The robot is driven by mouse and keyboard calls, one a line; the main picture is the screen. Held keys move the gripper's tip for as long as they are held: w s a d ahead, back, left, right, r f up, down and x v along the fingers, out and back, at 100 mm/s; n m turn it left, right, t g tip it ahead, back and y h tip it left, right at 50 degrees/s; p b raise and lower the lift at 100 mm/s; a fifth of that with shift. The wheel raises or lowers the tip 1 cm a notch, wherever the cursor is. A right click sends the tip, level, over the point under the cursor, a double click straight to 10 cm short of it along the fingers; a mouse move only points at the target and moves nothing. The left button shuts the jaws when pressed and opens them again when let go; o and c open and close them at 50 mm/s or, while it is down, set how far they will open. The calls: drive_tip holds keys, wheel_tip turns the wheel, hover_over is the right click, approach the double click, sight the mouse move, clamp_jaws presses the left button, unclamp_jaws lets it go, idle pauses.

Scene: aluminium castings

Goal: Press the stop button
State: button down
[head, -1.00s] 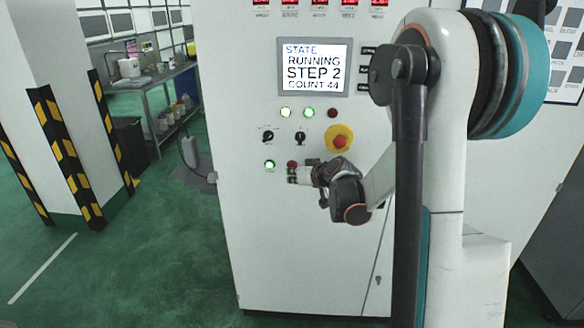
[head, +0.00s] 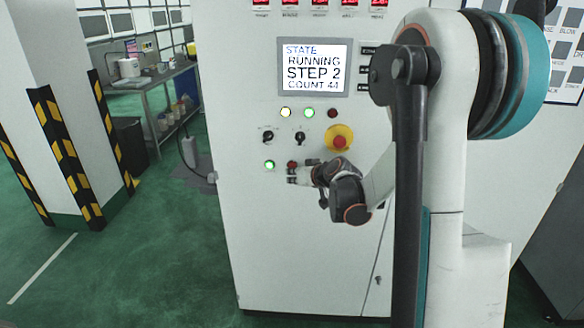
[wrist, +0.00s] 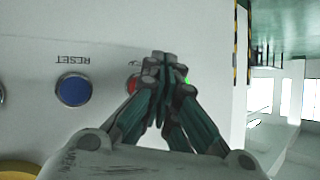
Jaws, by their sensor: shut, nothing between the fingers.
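A small red button (head: 292,164) is on the white cabinet front, just right of a lit green button (head: 270,165). I take it for the stop button, though its label cannot be read. In the wrist view the red button (wrist: 132,83) is partly hidden behind my fingers. My gripper (head: 291,176) is shut and empty, with its fingertips at the red button's lower edge in the head view. In the wrist view the closed fingertips (wrist: 160,62) overlap the space between red and green. Whether they touch the button cannot be told. The screen (head: 314,67) reads RUNNING, STEP 2.
A blue RESET button (wrist: 74,90) is beside the red one. A red mushroom button on a yellow disc (head: 339,140) is above right of my gripper. Two black knobs (head: 267,136) (head: 300,137) are above. A striped pillar (head: 48,125) and a bench (head: 150,78) stand left.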

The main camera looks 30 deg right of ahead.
drive_tip(key=shift+w, duration=0.1)
drive_tip(key=shift+w+d, duration=0.25)
drive_tip(key=shift+w+d, duration=0.2)
drive_tip(key=shift+w, duration=0.15)
idle(1.0)
drive_tip(key=shift+s, duration=0.1)
drive_tip(key=shift+s+a, duration=0.5)
drive_tip(key=shift+s, duration=0.1)
drive_tip(key=shift+b, duration=0.3)
drive_tip(key=shift+s+a, duration=0.7)
drive_tip(key=shift+s, duration=0.35)
drive_tip(key=shift+s+a, duration=0.65)
drive_tip(key=shift+s, duration=0.35)
